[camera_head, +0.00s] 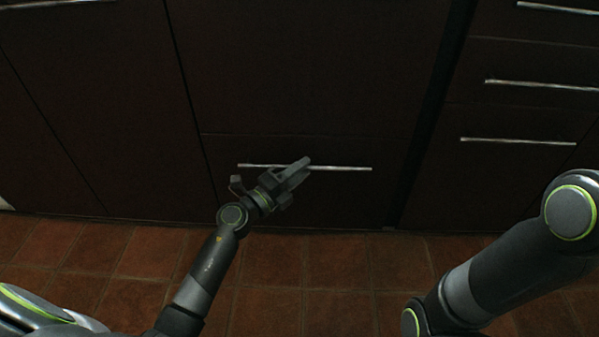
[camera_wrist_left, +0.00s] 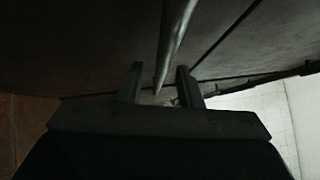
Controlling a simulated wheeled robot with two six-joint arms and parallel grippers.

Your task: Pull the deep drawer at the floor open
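The deep drawer (camera_head: 345,205) is the low dark panel just above the floor in the head view, and its front looks flush with the cabinet. Its long silver bar handle (camera_head: 345,168) runs level near its top edge. My left gripper (camera_head: 298,168) is at the middle of this handle and hides part of it. In the left wrist view the handle (camera_wrist_left: 172,45) runs down between the two fingers of my left gripper (camera_wrist_left: 160,84). The fingers are apart, with a gap visible on both sides of the bar. My right gripper is out of view.
A stack of drawers with silver handles (camera_head: 518,142) stands to the right, past a dark vertical gap. A large plain panel (camera_head: 300,70) is above the drawer. The tiled floor (camera_head: 290,270) in front looks clear apart from my arms.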

